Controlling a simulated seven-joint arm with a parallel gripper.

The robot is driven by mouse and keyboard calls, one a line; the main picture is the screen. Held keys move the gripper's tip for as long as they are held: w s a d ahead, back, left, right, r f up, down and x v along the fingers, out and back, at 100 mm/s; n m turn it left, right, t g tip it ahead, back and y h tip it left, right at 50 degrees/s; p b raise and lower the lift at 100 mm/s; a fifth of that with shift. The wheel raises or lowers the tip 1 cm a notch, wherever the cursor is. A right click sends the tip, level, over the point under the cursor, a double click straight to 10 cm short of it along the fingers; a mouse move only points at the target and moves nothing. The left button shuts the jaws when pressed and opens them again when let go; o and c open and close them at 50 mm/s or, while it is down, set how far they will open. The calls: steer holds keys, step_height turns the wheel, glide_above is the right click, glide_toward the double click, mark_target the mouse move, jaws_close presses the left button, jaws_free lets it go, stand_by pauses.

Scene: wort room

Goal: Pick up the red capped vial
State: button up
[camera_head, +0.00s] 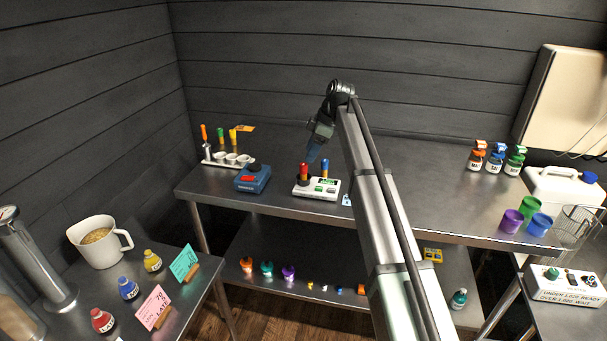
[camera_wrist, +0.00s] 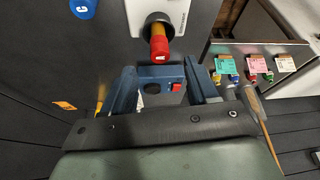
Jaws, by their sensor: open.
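The red capped vial (camera_head: 303,172) stands upright in a dark socket at the left of a white device (camera_head: 327,194) on the steel table. In the wrist view its red cap (camera_wrist: 160,52) shows with an orange-yellow body beneath, set in the device's black ring. My gripper (camera_head: 312,157) is above and slightly right of the vial in the head view. In the wrist view the two blue fingers of my gripper (camera_wrist: 158,70) are apart and empty, with the red cap just beyond the gap between their tips. I cannot tell the exact distance.
A blue box with a red button (camera_head: 252,178) sits to the left, by a white rack (camera_head: 228,160). Several small bottles (camera_head: 494,160) and cups (camera_head: 511,221) stand on the right. The table behind the device is clear.

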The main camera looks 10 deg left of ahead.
mark_target(304, 164)
steer(key=shift+x, duration=3.25)
steer(key=shift+a, duration=0.1)
jaws_close()
